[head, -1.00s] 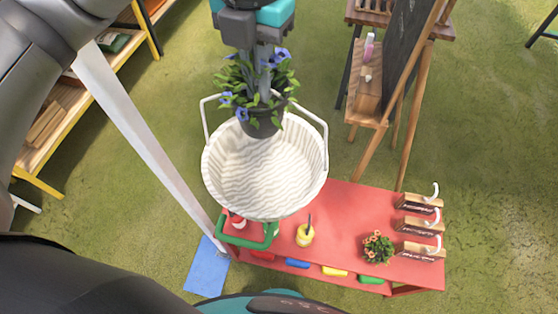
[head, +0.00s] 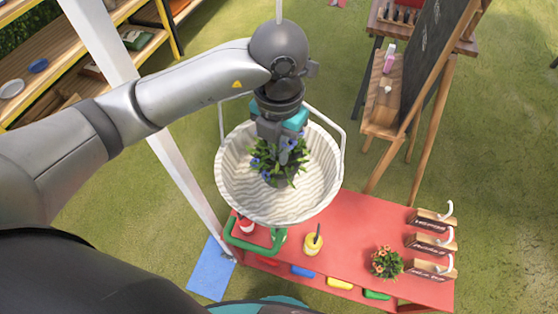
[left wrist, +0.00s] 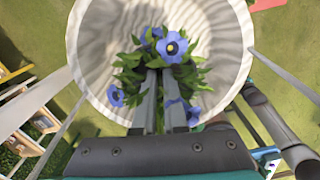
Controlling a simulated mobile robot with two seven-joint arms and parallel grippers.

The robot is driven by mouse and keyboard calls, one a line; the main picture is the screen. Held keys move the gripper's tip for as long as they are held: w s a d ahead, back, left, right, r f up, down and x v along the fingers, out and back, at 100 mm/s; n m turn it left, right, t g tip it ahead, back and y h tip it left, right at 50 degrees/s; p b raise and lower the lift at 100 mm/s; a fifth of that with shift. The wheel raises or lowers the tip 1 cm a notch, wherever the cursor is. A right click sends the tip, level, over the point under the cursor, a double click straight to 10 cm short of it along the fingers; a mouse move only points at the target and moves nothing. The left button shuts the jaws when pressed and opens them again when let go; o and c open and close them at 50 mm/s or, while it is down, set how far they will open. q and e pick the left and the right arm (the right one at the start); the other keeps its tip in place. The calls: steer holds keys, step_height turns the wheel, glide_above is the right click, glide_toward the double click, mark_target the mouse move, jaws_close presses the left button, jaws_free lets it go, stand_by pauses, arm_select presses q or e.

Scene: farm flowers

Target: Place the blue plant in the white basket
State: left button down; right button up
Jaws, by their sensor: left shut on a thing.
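The blue plant (head: 270,165) has blue flowers and green leaves, and its dark pot is mostly hidden by the leaves. My left gripper (head: 282,143) is shut on the plant, from above. The white basket (head: 318,190) is a wide, ribbed tub with two tall handles. In the head view the plant shows over the middle of the basket's opening. In the left wrist view the plant's flowers (left wrist: 170,47) surround the fingers (left wrist: 160,85), and the basket (left wrist: 225,30) lies beyond and around them. I cannot tell whether the pot touches the basket floor. My right gripper is not in view.
A red table (head: 345,225) holds a yellow pot (head: 312,244), an orange-flowered plant (head: 386,263) and several wooden hook blocks. A chalkboard easel (head: 440,65) stands at the right. Shelves (head: 60,80) stand at the upper left. A white post (head: 180,170) runs left of the basket.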

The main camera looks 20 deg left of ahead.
arm_select(q)
steer(key=shift+f, duration=2.15)
steer(key=shift+f, duration=0.1)
steer(key=shift+f, duration=0.15)
steer(key=c, duration=1)
jaws_free()
step_height(320, 180, up, 12)
steer(key=shift+r, duration=0.25)
